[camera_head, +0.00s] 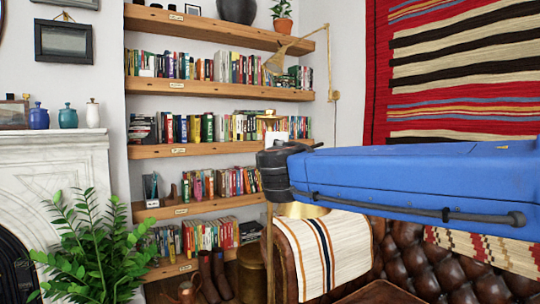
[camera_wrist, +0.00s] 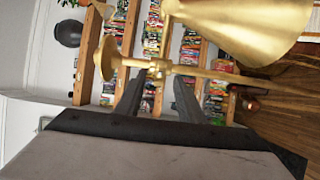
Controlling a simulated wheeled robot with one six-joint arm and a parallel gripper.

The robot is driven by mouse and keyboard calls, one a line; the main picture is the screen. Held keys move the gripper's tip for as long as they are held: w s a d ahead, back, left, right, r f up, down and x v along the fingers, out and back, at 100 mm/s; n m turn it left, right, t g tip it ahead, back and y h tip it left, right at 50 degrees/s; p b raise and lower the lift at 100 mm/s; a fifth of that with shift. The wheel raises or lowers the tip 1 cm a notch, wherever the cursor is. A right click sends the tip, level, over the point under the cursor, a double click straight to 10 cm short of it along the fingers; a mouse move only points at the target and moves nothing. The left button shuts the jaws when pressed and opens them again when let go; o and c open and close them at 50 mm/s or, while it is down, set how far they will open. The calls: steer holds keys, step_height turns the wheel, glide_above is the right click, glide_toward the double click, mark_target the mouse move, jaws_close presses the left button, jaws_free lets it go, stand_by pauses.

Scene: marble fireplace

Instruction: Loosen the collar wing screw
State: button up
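A brass lamp shade (camera_wrist: 235,28) fills the upper right of the wrist view. A brass rod (camera_wrist: 205,73) runs across below it, with a collar (camera_wrist: 157,66) on it. A small part, seemingly the wing screw (camera_wrist: 157,78), sticks out of the collar toward my gripper; its wings are hard to make out. My gripper (camera_wrist: 158,92) is open, its two dark fingers apart on either side of the screw's line, with a gap showing between them. I cannot tell whether the tips touch it. In the head view the shade (camera_head: 302,211) shows below my blue arm; collar, screw and gripper are hidden.
Bookshelves (camera_head: 215,90) stand behind the lamp. A leather sofa (camera_head: 425,265) with a striped throw (camera_head: 325,250) is close below the arm. A plant (camera_head: 95,245) and a white fireplace (camera_head: 50,165) are at left. A brass wall lamp (camera_head: 280,58) hangs by the shelves.

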steer(key=s+d, duration=0.2)
steer(key=s, duration=1.2)
steer(key=shift+s, duration=0.35)
steer(key=s+d+f+m+g+h, duration=0.25)
steer(key=d+f+m+g, duration=0.2)
steer(key=d+f, duration=0.7)
steer(key=s+d+f+m+g+h, duration=0.1)
steer(key=d+f+m+g+h, duration=0.3)
steer(key=d+f, duration=0.75)
steer(key=s+d+f+m+g+y, duration=0.2)
steer(key=s+f+m, duration=0.3)
steer(key=s+f, duration=0.3)
steer(key=s+d+f+m+g+y, duration=0.2)
steer(key=s+d+f+m, duration=0.3)
steer(key=s+f, duration=0.3)
steer(key=shift+s+d+f+m, duration=0.15)
steer(key=shift+s+f+m, duration=0.05)
steer(key=shift+f+m, duration=0.5)
